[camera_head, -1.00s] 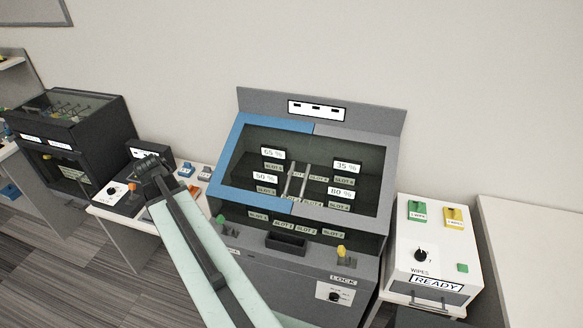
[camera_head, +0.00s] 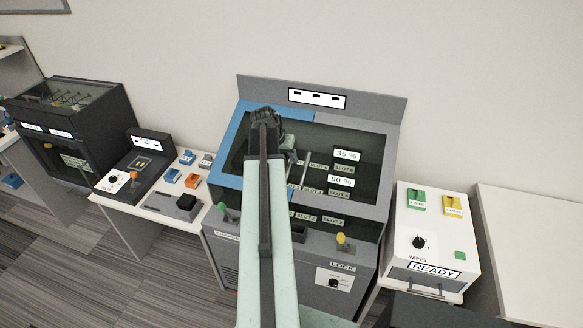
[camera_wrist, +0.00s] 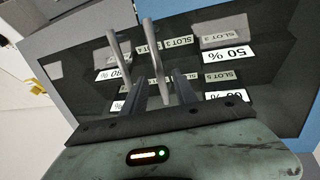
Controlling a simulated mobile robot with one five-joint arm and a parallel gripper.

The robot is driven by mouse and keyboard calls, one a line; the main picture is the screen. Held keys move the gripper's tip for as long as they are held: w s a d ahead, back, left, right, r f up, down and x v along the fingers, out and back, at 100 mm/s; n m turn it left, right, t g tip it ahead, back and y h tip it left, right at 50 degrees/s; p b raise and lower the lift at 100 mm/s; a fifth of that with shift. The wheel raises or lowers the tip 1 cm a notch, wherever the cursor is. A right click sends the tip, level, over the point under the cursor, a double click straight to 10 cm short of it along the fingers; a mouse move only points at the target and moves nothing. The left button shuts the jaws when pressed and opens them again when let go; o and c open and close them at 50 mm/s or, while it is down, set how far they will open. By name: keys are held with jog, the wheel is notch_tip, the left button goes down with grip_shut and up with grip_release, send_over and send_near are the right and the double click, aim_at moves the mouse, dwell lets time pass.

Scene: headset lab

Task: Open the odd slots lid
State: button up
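The cabinet lid has a blue-framed left half (camera_head: 226,178) and a grey-framed right half (camera_head: 375,168) over dark glass. In the wrist view the slot 3 label (camera_wrist: 224,43) lies on the blue-framed (camera_wrist: 304,70) side. Two slim grey bar handles stand side by side at the seam: one (camera_wrist: 118,62) towards the grey side, the other (camera_wrist: 150,48) towards the blue side. My gripper (camera_wrist: 162,92) is open, its dark fingers apart, with the lower end of the blue-side bar appearing between them; contact cannot be told. In the head view my gripper (camera_head: 266,118) covers part of the lid. Both halves look closed.
Below the lid are a green lever (camera_head: 228,212), a yellow lever (camera_head: 343,241) and a lock knob (camera_head: 334,284). A white wipes box (camera_head: 432,232) stands right. A small table (camera_head: 150,213) with a dark device (camera_head: 135,170) stands left.

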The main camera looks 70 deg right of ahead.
aim_at(291, 162)
jog(key=b+x, duration=0.2)
jog(key=x, duration=0.2)
jog(key=shift+a, duration=0.1)
jog(key=shift+r, duration=0.1)
grip_shut()
dwell(1.0)
